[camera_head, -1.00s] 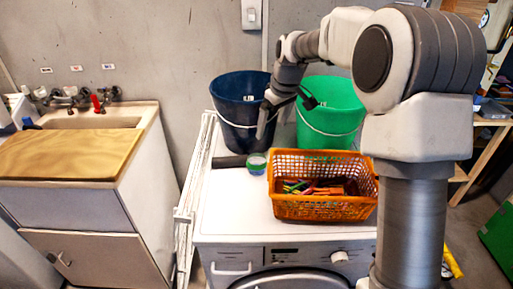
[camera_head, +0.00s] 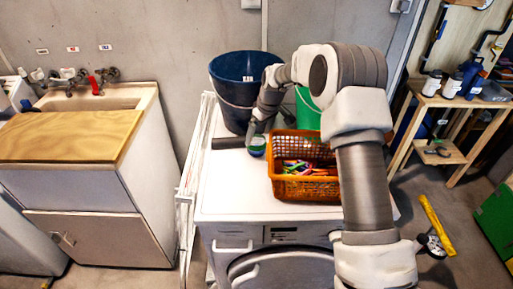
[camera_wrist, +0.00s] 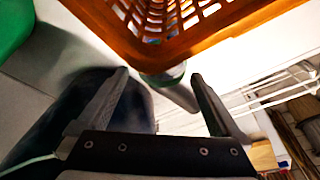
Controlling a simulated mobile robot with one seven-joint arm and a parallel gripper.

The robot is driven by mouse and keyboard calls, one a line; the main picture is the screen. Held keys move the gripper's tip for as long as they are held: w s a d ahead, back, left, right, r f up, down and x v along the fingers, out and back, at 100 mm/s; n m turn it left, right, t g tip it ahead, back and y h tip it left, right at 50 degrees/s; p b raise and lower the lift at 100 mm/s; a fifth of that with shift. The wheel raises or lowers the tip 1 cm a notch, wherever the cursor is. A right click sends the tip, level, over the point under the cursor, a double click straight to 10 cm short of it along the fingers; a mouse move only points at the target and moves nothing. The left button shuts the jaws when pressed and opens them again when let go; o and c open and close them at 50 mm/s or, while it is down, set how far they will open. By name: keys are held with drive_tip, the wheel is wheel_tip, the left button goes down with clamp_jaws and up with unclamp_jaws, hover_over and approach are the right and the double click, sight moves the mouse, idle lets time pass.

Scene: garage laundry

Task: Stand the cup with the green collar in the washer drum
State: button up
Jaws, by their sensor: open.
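The small cup with the green collar (camera_head: 257,147) stands on the washer top, left of the orange basket. In the wrist view the cup (camera_wrist: 166,74) shows below the basket rim, just beyond and between my fingertips, partly hidden. My gripper (camera_wrist: 160,78) is open, its two fingers apart with nothing held. In the head view it hangs right over the cup, hiding part of it; I cannot tell whether it touches. The washer (camera_head: 225,198) has its round door (camera_head: 285,270) at the front, seemingly shut. The drum inside is hidden.
The orange basket (camera_head: 300,188) holds several coloured pegs, close beside the cup. A dark blue bucket (camera_head: 235,95) and a green bucket (camera_head: 307,112) stand behind. A white rack (camera_head: 190,170) lines the washer's left side. The front left of the washer top is clear.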

drive_tip(key=shift+s+x, duration=0.15)
drive_tip(key=shift+x, duration=1.35)
drive_tip(key=shift+s+x, duration=0.1)
drive_tip(key=shift+x, duration=1.35)
drive_tip(key=shift+d, duration=0.15)
drive_tip(key=c, duration=1.3)
